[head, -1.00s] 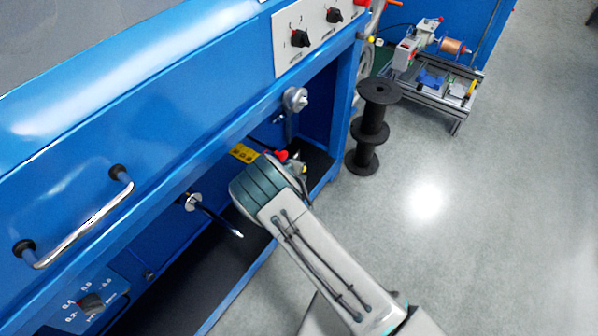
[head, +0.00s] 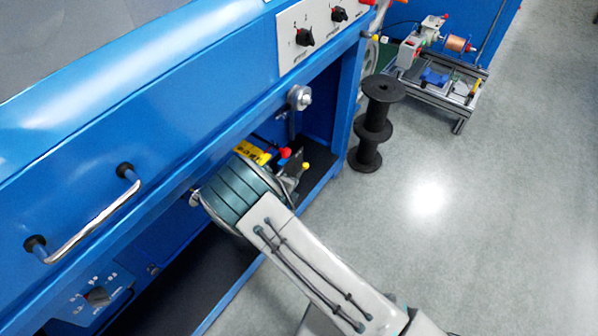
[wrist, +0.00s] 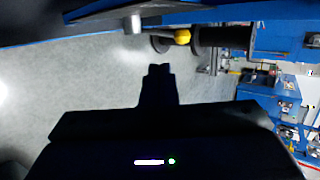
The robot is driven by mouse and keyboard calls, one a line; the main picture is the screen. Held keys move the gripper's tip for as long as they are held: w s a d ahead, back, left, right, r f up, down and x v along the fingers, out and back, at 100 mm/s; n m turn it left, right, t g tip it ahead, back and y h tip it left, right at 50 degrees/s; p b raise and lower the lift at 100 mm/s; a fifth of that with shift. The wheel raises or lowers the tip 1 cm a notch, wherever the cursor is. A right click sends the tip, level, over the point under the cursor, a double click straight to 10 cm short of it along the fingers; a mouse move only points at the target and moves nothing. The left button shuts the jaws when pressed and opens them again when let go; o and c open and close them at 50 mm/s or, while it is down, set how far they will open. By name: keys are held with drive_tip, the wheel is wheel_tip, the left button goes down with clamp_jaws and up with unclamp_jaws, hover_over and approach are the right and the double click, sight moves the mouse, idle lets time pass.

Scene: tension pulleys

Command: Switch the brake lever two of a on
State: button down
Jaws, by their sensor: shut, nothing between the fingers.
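Under the blue machine's front beam, a red knob (head: 285,152) and a yellow knob (head: 305,166) show just beyond my wrist in the head view. They look like lever ends, but I cannot tell which one belongs to brake lever two of a. A yellow knob (wrist: 182,37) also shows in the wrist view, above and right of my fingertips. My gripper (wrist: 158,70) is a dark silhouette there, shut and empty, apparently apart from the knob. In the head view my rounded wrist hides the gripper and part of the lever area.
A panel with black rotary switches (head: 304,38) is above. A black spool stand (head: 372,130) is on the floor to the right. Open grey floor lies at right.

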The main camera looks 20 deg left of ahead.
drive_tip(key=shift+s+d, duration=0.15)
drive_tip(key=shift+s, duration=2.15)
